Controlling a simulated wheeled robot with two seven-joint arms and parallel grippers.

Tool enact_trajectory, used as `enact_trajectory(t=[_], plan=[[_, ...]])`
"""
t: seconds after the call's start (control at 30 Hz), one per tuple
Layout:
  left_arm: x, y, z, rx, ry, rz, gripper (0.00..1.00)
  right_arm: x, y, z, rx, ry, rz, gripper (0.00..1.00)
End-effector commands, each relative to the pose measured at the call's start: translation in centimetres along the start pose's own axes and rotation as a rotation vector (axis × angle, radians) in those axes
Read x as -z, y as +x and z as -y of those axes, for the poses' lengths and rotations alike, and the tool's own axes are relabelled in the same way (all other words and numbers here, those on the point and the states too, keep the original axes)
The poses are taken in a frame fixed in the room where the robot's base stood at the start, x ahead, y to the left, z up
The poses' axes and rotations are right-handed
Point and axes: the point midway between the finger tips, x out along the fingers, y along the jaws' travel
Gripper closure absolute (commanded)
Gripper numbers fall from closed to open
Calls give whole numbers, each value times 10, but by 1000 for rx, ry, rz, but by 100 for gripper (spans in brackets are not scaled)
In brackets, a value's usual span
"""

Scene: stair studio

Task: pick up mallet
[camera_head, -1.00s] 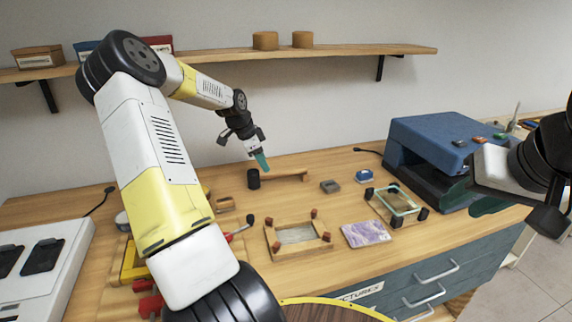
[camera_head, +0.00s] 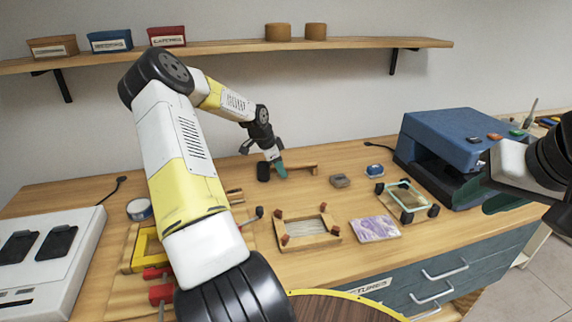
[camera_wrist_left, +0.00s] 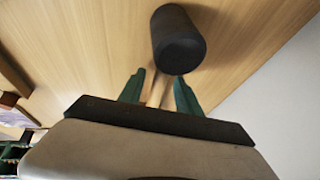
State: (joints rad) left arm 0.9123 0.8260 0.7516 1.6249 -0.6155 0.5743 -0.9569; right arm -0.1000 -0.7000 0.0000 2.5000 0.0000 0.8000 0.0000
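The mallet lies on the wooden workbench, with a dark cylindrical head (camera_head: 263,172) and a light wooden handle (camera_head: 303,168). My left gripper (camera_head: 281,171) is down at the handle, close to the head. In the left wrist view the mallet head (camera_wrist_left: 180,42) is just beyond the green fingertips. There the handle (camera_wrist_left: 157,92) runs between the two fingers of my left gripper (camera_wrist_left: 160,88), with gaps visible on both sides. The gripper is open, around the handle. My right gripper (camera_head: 500,201) shows only partly at the right edge; its opening is hidden.
Wooden frames (camera_head: 304,243), a purple patterned block (camera_head: 375,229) and a glass-topped frame (camera_head: 406,200) lie right of my left arm. A blue machine (camera_head: 450,137) stands at the right. A white device (camera_head: 45,270) is at the left. A shelf (camera_head: 220,53) runs above.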

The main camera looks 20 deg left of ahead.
Motion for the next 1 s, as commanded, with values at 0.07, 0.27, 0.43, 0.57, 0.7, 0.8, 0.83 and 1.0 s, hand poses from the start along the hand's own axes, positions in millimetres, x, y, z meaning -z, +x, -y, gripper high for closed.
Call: enact_trajectory(t=[0.07, 0.27, 0.43, 0.57, 0.7, 0.8, 0.83, 1.0], plan=[[0, 0, 0, 0, 0, 0, 78, 0, 0, 0, 0, 0, 0, 64], [0, 0, 0, 0, 0, 0, 100, 0, 0, 0, 0, 0, 0, 64], [0, -1, 0, 1, 0, 0, 100, 0, 0, 0, 0, 0, 0, 64], [1, -2, 1, 1, 0, 0, 100, 0, 0, 0, 0, 0, 0, 64], [3, -7, 2, 3, 0, 0, 100, 0, 0, 0, 0, 0, 0, 64], [7, -17, 5, 5, 1, 0, 100, 0, 0, 0, 0, 0, 0, 64], [8, -20, 6, 5, 1, 0, 100, 0, 0, 0, 0, 0, 0, 64], [11, -38, -3, 0, 1, 2, 100, 0, 0, 0, 0, 0, 0, 64]])
